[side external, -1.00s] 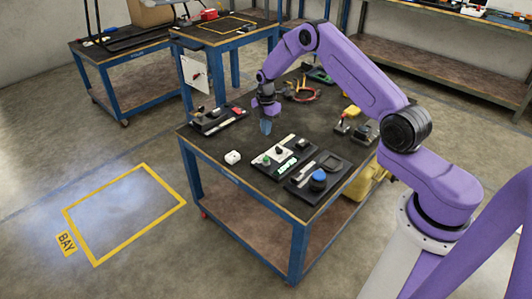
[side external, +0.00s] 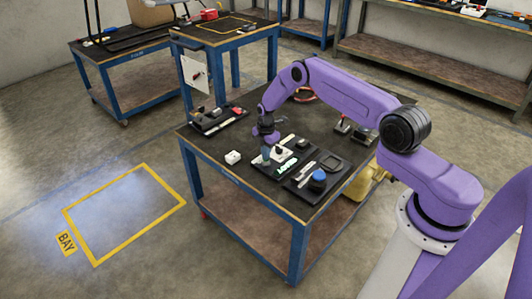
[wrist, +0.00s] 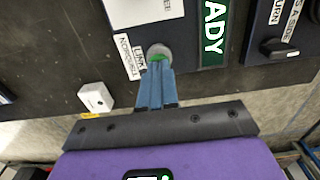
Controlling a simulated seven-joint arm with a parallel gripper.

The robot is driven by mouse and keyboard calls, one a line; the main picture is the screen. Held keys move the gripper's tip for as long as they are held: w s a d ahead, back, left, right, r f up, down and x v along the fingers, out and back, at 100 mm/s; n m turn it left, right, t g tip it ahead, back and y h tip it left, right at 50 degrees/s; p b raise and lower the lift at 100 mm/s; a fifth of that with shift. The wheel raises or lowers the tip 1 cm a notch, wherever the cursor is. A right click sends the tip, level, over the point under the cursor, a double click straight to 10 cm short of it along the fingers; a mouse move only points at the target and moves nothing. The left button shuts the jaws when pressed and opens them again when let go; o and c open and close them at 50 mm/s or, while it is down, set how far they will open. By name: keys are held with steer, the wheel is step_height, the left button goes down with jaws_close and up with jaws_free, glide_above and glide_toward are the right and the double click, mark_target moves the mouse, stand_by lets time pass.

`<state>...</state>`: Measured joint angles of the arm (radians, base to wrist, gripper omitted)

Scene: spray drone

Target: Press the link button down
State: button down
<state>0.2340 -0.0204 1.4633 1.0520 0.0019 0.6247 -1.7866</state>
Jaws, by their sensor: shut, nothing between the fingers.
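The link button (wrist: 159,50) is a green cap in a grey round collar, beside a label reading LINK in the wrist view. My gripper (wrist: 156,68) is shut and empty, its blue-grey fingertips right at the near edge of the button and covering part of the green cap. I cannot tell how far down the cap is. In the side external view my gripper (side external: 266,158) points down onto the dark panel, and its fingers hide the button. The READY sign (wrist: 213,34) beside it is green with white letters, and looks brightly lit in the side view (side external: 287,165).
A small white box (side external: 233,157) sits left of the panel on the table. A neighbouring panel carries a blue knob (side external: 318,178). A dark turn switch (wrist: 278,48) is at the right in the wrist view. Another tray (side external: 218,121) lies behind on the left.

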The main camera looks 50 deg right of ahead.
steer(key=shift+s+f, duration=0.15)
steer(key=shift+f, duration=1.05)
steer(key=shift+r, duration=0.55)
step_height(320, 180, up, 14)
steer(key=w, duration=0.1)
steer(key=shift+w+r, duration=0.1)
steer(key=shift+r, duration=0.05)
stand_by(0.4)
